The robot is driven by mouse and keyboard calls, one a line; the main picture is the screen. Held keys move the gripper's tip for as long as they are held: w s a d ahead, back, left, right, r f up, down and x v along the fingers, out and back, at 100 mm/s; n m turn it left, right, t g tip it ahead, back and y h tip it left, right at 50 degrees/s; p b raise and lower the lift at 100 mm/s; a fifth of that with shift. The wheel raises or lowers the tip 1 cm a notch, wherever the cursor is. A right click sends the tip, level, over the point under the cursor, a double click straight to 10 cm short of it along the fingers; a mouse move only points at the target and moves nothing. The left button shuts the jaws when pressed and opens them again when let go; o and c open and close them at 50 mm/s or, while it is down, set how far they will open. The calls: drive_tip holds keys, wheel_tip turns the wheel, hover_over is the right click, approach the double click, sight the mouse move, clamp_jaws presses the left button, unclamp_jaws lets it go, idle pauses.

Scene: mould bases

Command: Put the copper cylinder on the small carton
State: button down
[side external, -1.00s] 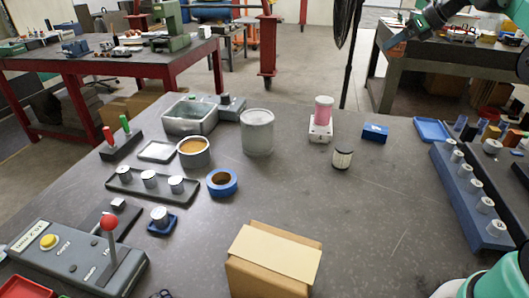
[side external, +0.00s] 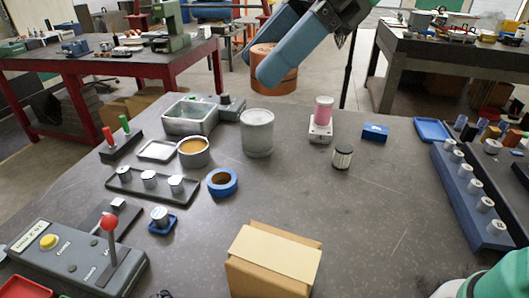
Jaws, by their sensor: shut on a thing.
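The copper cylinder (side external: 283,84) is held in the air by my gripper (side external: 262,65), whose blue fingers close on it from the upper right. The fingers cover part of its upper side. In the picture it shows above and behind the grey canister. A brown cardboard carton (side external: 262,276) with a pale flat top (side external: 275,252) stands at the front middle of the table, with nothing on it. A small blue box (side external: 375,132) lies at the back right. I cannot tell for sure which of these two is the small carton.
A tall grey canister (side external: 257,135), a pink cylinder on a white stand (side external: 323,110) and a dark ribbed jar (side external: 342,157) stand at the back. A blue tape ring (side external: 222,182) lies left of centre. A red-knobbed control box (side external: 75,258) is front left. The middle right table is clear.

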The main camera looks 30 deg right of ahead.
drive_tip(key=s+a+f+n, duration=0.1)
drive_tip(key=s+f, duration=0.1)
drive_tip(key=s, duration=0.1)
hover_over(248, 261)
drive_tip(key=d, duration=0.3)
drive_tip(key=shift+g, duration=0.3)
drive_tip(key=f, duration=1.3)
drive_tip(key=shift+s+d+f, duration=0.15)
drive_tip(key=shift+s+f, duration=0.15)
drive_tip(key=shift+f, duration=2.4)
drive_tip(key=shift+f, duration=0.2)
drive_tip(key=shift+c, duration=1.3)
unclamp_jaws()
drive_tip(key=shift+r, duration=0.15)
